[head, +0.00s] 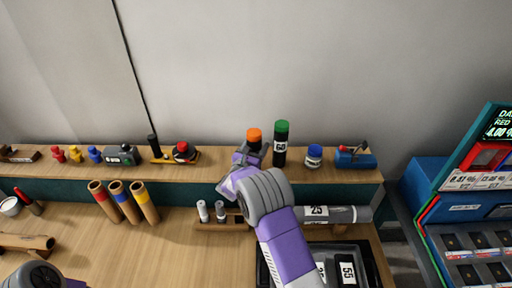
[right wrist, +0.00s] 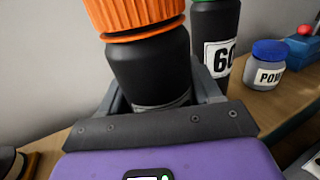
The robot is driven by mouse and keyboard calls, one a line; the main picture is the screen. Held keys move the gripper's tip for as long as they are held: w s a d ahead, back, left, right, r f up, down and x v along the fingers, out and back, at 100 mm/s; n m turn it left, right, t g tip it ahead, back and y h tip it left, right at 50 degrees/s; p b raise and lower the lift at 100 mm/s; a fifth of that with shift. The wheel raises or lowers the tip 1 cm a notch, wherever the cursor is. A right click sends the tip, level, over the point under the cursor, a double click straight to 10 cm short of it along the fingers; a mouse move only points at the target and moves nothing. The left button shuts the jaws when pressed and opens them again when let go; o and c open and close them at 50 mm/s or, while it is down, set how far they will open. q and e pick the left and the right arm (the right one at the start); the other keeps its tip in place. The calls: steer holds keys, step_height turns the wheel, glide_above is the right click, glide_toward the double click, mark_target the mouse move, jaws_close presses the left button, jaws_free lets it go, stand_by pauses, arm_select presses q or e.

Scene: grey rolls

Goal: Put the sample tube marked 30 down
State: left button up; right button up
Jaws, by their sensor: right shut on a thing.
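A black tube with an orange cap (head: 254,134) is in my right gripper (head: 249,153) at the back shelf. In the right wrist view the black tube (right wrist: 150,72) stands nearly upright between the two fingers, with its orange cap above them. No number shows on it; its lower part is hidden by the gripper. I cannot tell whether its base touches the shelf. A taller black tube with a green cap, marked 60 (head: 281,145), stands just to its right, apart from it. My left gripper is out of view.
The raised wooden shelf (head: 225,172) also holds a blue-capped jar (head: 314,156) and a blue device (head: 354,158) to the right, and a red-topped item (head: 184,151) to the left. Below are a small tube rack (head: 221,226), a grey cylinder marked 25 (head: 335,213) and a black tray (head: 376,270).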

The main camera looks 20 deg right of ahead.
steer(key=o, duration=1.2)
steer(key=shift+f, duration=0.1)
steer(key=shift+r+p, duration=0.25)
steer(key=shift+p, duration=0.05)
steer(key=v, duration=1.2)
